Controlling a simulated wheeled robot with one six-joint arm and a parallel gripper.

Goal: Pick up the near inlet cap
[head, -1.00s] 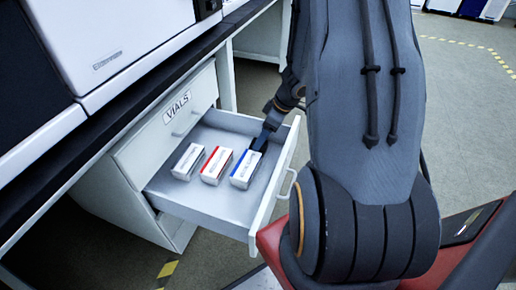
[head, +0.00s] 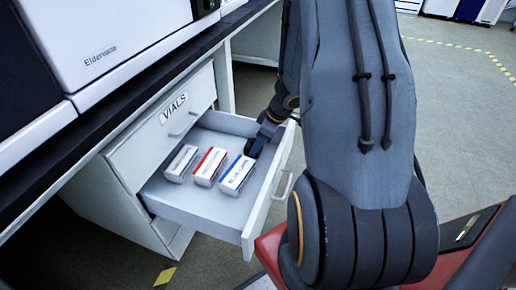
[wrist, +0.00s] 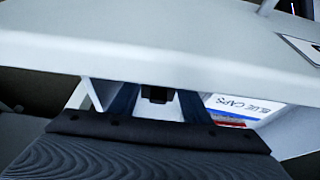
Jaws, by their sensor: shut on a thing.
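The inlet cap cannot be made out clearly. A small dark piece (wrist: 157,95) shows between the two dark blue fingers in the wrist view and may be it; its shape is mostly hidden. My gripper (head: 256,147) is inside the open drawer (head: 190,205), at its right end beside the blue-striped box (head: 236,174). In the wrist view my gripper (wrist: 157,102) is shut on the dark piece. The head view shows the fingers too small to see what they hold.
A red-striped box (head: 209,167) and a grey-striped box (head: 181,163) lie left of the blue one. The drawer's front panel (head: 268,190) stands close to my wrist. The dark bench top (head: 100,118) is above the cabinet at left. Open floor lies to the right.

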